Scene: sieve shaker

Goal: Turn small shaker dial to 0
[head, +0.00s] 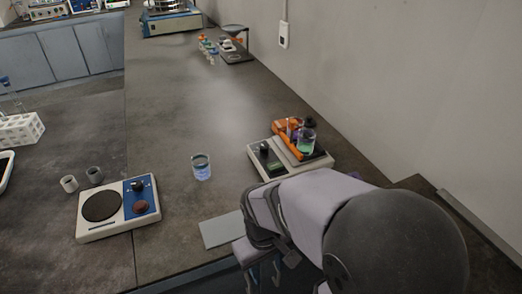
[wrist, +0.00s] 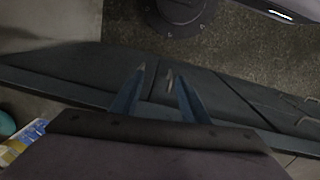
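The small shaker (head: 252,163) is most likely the white unit on the right bench, with an orange holder (head: 283,128) and bottles on its top. Its small dark dial (head: 265,147) sits on the dark panel at its left end. The dial's setting is too small to read. My gripper (head: 264,274) is low at the bench's front edge, in front of the shaker and apart from it. In the wrist view my gripper (wrist: 161,76) shows two blue fingers spread apart with nothing between them. The shaker and dial are not in the wrist view.
A beaker of bluish liquid (head: 201,168) stands left of the shaker. A grey flat plate (head: 221,229) lies near the front edge. A hotplate (head: 103,231) with a blue panel is at left. A sieve shaker (head: 172,24) stands far back. The bench middle is clear.

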